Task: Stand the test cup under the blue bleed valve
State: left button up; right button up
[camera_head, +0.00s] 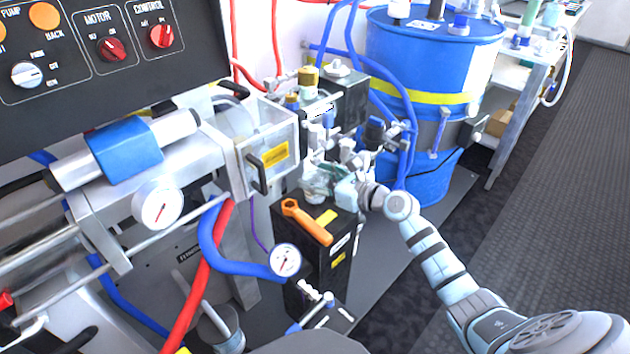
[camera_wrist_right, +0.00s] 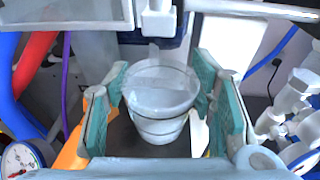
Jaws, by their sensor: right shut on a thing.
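My right gripper (camera_head: 333,184) is shut on the test cup (camera_head: 315,186), a clear, whitish tapered cup. In the right wrist view, the cup (camera_wrist_right: 160,100) is upright between the green finger pads of the gripper (camera_wrist_right: 163,108), with its open mouth facing up. A pale spout (camera_wrist_right: 158,18) shows just above and behind the cup's mouth. A small blue-topped valve (camera_head: 328,119) sits on the fittings above the cup in the head view; it looks like the blue bleed valve. I cannot tell whether the cup's base touches a surface. My left gripper is not in view.
A black box (camera_head: 340,262) with an orange wrench (camera_head: 306,222) on top stands just in front of the cup. A blue drum (camera_head: 425,60) with hoses stands behind. Gauges, pipes and a clear-sided housing (camera_head: 268,150) crowd the left. Floor at the right is clear.

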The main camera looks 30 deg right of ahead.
jog(key=shift+f, duration=0.15)
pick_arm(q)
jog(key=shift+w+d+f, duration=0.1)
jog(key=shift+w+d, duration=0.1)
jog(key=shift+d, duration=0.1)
pick_arm(e)
jog(key=o, duration=1.1)
jog(key=shift+o, duration=0.2)
jog(key=shift+s+r, duration=0.15)
jog(key=shift+r, duration=0.2)
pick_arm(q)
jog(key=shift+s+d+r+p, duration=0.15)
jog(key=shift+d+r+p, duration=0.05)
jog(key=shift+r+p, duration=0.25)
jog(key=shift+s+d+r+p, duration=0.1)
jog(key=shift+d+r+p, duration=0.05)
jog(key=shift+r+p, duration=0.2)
pick_arm(e)
jog(key=v, duration=1.1)
jog(key=shift+s+d, duration=0.15)
jog(key=shift+s, duration=0.15)
